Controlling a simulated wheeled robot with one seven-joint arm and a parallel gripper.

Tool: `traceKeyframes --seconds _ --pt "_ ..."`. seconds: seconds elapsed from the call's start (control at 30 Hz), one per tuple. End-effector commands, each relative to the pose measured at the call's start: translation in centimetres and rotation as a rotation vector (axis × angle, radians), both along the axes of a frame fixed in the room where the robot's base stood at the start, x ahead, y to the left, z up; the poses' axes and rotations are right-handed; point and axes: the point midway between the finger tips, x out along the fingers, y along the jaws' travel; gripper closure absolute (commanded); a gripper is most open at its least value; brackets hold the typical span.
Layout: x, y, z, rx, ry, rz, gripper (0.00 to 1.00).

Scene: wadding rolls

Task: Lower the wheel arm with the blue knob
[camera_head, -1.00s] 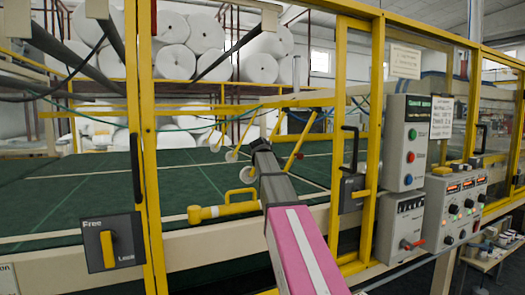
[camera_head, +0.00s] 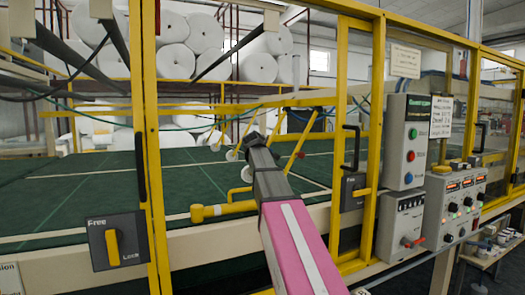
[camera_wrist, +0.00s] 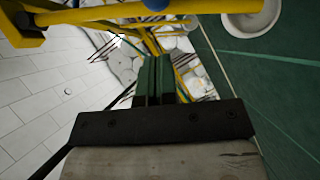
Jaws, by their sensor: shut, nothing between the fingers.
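A blue knob (camera_wrist: 155,5) shows at the top edge of the wrist view, partly cut off, beside a yellow bar (camera_wrist: 110,13). A white wheel (camera_wrist: 248,18) is to its right, over the green table. I cannot make out the blue knob in the head view. There, small white wheels (camera_head: 231,156) on yellow arms (camera_head: 301,141) stand around my gripper (camera_head: 252,139), which is over the green table. In the wrist view my gripper's green fingers (camera_wrist: 155,80) are together and empty, apart from the knob in the picture.
A yellow frame (camera_head: 152,160) and beige rail (camera_head: 200,245) stand in front of the green table (camera_head: 60,195). A Free/Lock switch (camera_head: 117,240) is at left. Control boxes (camera_head: 406,140) stand at right. White rolls (camera_head: 174,60) are stacked behind.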

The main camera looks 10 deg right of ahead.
Motion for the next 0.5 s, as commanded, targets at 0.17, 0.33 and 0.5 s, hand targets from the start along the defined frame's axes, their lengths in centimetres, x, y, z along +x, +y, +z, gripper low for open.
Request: traceKeyframes --seconds 0.17,0.33,0.5 --pt "-3.6 1.4 0.9 0.001 -0.002 0.002 1.00" --pt "-5.3 2.1 1.5 0.001 -0.003 0.003 1.00" --pt "-6.0 2.4 1.7 0.001 -0.002 0.003 1.00"
